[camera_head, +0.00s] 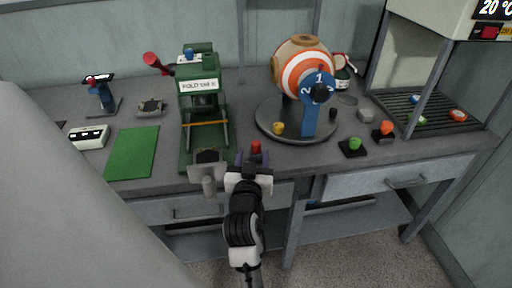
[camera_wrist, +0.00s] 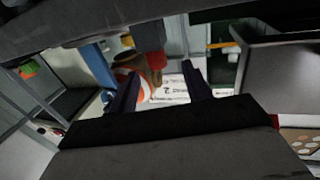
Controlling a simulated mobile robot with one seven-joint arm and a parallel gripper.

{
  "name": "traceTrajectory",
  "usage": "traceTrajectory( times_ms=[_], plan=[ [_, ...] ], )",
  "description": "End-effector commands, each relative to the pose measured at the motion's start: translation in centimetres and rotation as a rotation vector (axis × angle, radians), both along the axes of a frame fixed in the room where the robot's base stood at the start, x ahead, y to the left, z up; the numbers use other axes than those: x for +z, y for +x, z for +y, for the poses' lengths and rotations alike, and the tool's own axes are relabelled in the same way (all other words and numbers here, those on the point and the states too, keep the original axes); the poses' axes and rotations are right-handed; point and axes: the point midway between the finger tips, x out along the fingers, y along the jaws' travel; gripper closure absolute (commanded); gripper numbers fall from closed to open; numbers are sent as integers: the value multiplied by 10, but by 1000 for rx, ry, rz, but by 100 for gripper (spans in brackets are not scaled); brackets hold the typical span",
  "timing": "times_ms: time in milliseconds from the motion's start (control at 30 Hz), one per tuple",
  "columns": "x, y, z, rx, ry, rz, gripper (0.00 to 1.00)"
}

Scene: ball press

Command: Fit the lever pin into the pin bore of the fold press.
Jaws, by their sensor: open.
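The green fold press (camera_head: 203,105) stands upright at the back middle of the counter, with a white sign on its front. A red-knobbed lever (camera_head: 154,61) sticks out at its upper left. I cannot make out the pin bore. My gripper (camera_head: 253,160) is at the counter's front edge, right of the press's base. Its two dark fingers (camera_wrist: 158,88) are apart in the wrist view. A small red-topped piece (camera_head: 256,147) shows at the fingertips, and red also shows beyond them in the wrist view (camera_wrist: 150,64). I cannot tell whether this is the lever pin or whether it touches a finger.
A striped ball (camera_head: 303,70) sits on a round stand with a blue numbered arm (camera_head: 310,115) to the right. A green mat (camera_head: 133,152) lies left of the press. A grey block (camera_head: 207,170) is close beside my gripper.

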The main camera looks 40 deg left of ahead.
Motion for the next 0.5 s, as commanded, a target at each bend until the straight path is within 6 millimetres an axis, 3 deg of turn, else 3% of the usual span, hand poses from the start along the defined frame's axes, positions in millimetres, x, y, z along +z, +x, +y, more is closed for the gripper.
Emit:
traceTrajectory(
  times_ms=[500],
  plan=[
    [-4,47,28,0,-1,-1,51]
  ],
)
